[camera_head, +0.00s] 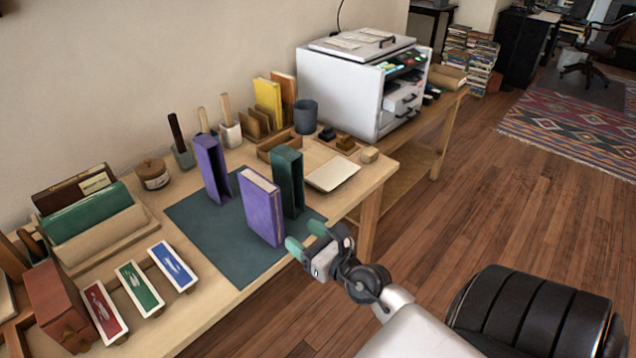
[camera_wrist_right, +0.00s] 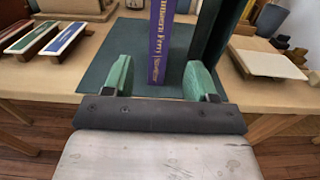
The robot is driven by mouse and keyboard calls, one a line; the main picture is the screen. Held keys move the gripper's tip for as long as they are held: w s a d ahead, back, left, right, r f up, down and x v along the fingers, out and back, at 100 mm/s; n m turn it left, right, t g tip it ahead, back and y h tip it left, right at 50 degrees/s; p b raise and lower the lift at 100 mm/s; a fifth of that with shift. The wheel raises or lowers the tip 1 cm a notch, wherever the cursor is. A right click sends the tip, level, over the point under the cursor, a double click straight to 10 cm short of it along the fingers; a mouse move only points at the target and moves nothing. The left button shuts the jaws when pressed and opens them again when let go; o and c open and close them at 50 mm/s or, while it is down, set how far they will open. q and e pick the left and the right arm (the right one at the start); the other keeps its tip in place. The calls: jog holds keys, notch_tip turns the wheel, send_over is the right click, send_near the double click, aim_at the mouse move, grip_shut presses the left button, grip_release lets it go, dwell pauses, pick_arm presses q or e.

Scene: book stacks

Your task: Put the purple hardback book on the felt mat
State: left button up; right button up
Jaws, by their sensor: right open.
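The purple hardback book (camera_head: 261,207) stands upright on the dark felt mat (camera_head: 218,245), near its front edge. Its spine (camera_wrist_right: 160,45) with pale lettering faces my right wrist camera. My right gripper (camera_head: 306,238) is open just in front of the book, at the table's front edge. In the right wrist view, the green fingertips (camera_wrist_right: 160,78) lie to either side of the spine's line. I see no contact with the book. My left gripper is not in view.
A purple upright case-like piece (camera_head: 211,168) stands behind the book, and a dark green one (camera_head: 288,180) stands close at its right. A pale flat block (camera_head: 333,174) lies right of the mat. The mat's front left part is clear.

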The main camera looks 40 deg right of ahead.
jog(key=shift+s+d+b, duration=0.15)
jog(key=shift+s+b, duration=0.25)
jog(key=shift+s, duration=1.65)
jog(key=s+a+f+m+g+h, duration=0.1)
jog(key=s+f+m+g, duration=0.3)
jog(key=f+m, duration=1.05)
jog(key=s+f+m+g+h, duration=0.2)
jog(key=s+f+m+g, duration=0.4)
jog(key=f, duration=1.5)
jog(key=s+a+f+m+g+y, duration=0.1)
jog(key=s+a+f+m+g, duration=0.2)
jog(key=s+f+m, duration=0.4)
jog(key=s+a+f+m+g, duration=0.4)
jog(key=s+a+f+m, duration=0.2)
jog(key=s, duration=0.9)
notch_tip(320, 180, down, 3)
jog(key=shift+r+m+y, duration=0.15)
jog(key=shift+m+y, duration=0.25)
jog(key=shift+m, duration=0.05)
notch_tip(320, 180, up, 5)
jog(key=p, duration=0.5)
